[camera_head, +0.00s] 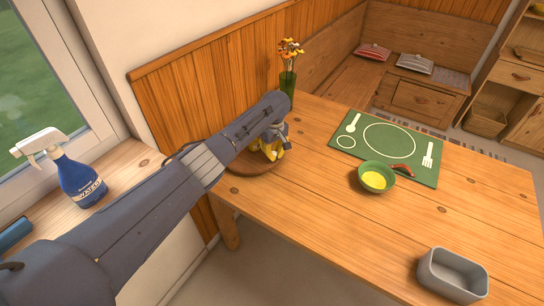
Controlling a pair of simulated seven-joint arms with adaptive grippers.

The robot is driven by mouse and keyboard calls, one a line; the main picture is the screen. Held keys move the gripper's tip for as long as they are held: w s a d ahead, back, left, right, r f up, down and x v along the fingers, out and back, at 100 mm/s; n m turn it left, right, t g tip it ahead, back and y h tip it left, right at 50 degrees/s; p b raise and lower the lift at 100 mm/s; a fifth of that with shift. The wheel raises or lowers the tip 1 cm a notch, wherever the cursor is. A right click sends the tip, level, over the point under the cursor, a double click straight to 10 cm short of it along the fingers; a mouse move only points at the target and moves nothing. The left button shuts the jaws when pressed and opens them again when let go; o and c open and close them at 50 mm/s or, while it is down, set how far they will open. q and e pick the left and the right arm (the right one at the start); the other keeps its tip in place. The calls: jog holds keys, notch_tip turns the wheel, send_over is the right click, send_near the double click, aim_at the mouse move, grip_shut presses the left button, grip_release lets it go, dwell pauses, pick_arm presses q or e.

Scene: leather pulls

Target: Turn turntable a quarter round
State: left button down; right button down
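The turntable (246,168) is a round brown wooden disc on the left end of the table. Much of it is hidden behind my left arm. Something yellow (272,151) stands on it, partly covered by my arm. My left gripper (279,131) is at the end of the arm, over or beside the turntable next to the yellow thing. Its fingers are small and mostly hidden, so I cannot tell whether they touch anything or are open. My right gripper is not in view.
A green vase with flowers (287,83) stands behind the turntable. On the table (330,215) are a green placemat (424,169), a green bowl with yellow contents (363,185) and a grey bin (440,283). A blue spray bottle (79,183) is on the windowsill. The table's front middle is clear.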

pick_arm(q)
jog(key=shift+w+d+f, duration=0.1)
jog(key=shift+w+d, duration=0.05)
jog(key=shift+d, duration=0.3)
jog(key=shift+w+n, duration=0.1)
jog(key=shift+n, duration=0.3)
jog(key=c, duration=1.4)
grip_release()
jog(key=shift+o, duration=0.6)
jog(key=shift+w+a, duration=0.1)
jog(key=shift+r, duration=0.2)
notch_tip(320, 180, up, 12)
jog(key=shift+f, duration=0.1)
jog(key=shift+f, duration=0.1)
